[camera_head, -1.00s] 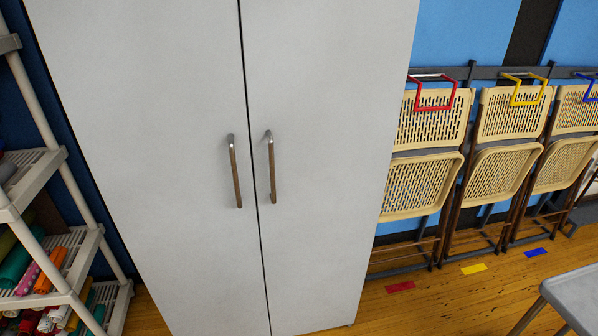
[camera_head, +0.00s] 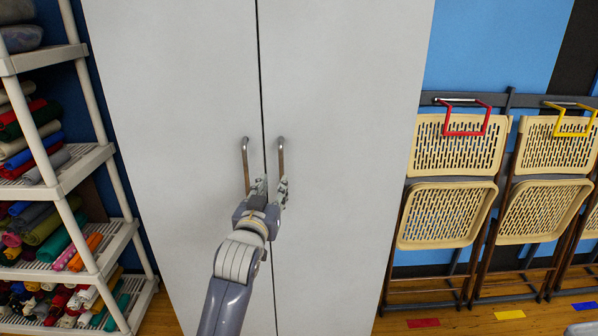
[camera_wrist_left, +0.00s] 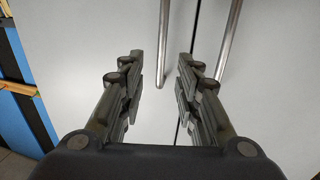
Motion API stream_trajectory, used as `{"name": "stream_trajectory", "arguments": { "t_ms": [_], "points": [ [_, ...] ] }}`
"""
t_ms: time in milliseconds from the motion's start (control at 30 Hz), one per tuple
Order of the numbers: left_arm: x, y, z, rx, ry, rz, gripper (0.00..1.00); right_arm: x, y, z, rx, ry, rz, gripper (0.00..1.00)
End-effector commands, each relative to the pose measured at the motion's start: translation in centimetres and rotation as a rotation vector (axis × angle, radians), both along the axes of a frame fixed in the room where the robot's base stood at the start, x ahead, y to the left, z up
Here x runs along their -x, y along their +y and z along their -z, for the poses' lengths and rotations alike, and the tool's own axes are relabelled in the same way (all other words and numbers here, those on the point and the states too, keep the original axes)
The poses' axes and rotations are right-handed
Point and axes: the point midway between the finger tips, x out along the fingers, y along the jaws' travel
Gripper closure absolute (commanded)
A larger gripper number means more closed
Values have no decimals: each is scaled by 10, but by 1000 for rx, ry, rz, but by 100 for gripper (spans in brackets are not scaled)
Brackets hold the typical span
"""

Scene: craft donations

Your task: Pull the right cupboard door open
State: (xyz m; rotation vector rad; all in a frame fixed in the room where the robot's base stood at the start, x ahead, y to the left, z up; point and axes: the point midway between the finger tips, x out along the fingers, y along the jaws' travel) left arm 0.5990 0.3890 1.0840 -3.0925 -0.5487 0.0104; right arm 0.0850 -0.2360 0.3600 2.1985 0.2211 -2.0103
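The tall white cupboard has a left door (camera_head: 170,110) and a right door (camera_head: 345,110), both closed, with a thin dark seam between them. The right door's vertical metal handle (camera_head: 281,158) is just right of the seam; the left handle (camera_head: 246,165) is just left of it. My left gripper (camera_head: 271,188) is in front of the handles' lower part, its fingers open. In the left wrist view, which looks upside down, the right handle (camera_wrist_left: 164,45) lines up with the gap between the fingers (camera_wrist_left: 160,80), untouched. My right gripper is out of view.
A white shelf rack (camera_head: 85,165) with rolled fabrics stands left of the cupboard. Folded tan chairs (camera_head: 445,212) hang on the blue wall at right. Colored floor marks (camera_head: 423,323) lie below them. The front of the right door is otherwise clear.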

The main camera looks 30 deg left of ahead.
Motion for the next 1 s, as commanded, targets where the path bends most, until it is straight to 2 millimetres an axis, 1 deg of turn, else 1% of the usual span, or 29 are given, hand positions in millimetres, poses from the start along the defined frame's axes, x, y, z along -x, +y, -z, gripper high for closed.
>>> {"name": "stream_trajectory", "arguments": {
  "t_ms": [33, 167, 267, 433, 700, 833, 1000],
  "points": [
    [1, 2, -4, -1, -7, -4, 69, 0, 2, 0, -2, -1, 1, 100],
    [-7, 5, -6, -1, -9, -4, 69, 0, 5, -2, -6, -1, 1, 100],
    [-20, 9, -7, -2, -8, -4, 69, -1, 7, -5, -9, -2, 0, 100],
    [-46, 19, -7, -2, -8, -3, 69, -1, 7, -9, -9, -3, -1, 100],
    [-82, 32, -6, -2, -8, -3, 69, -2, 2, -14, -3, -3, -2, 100],
    [-93, 35, -6, -1, -8, -2, 69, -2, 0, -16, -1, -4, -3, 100],
    [-99, 38, -5, -1, -7, -2, 69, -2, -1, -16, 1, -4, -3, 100]
  ]
}}
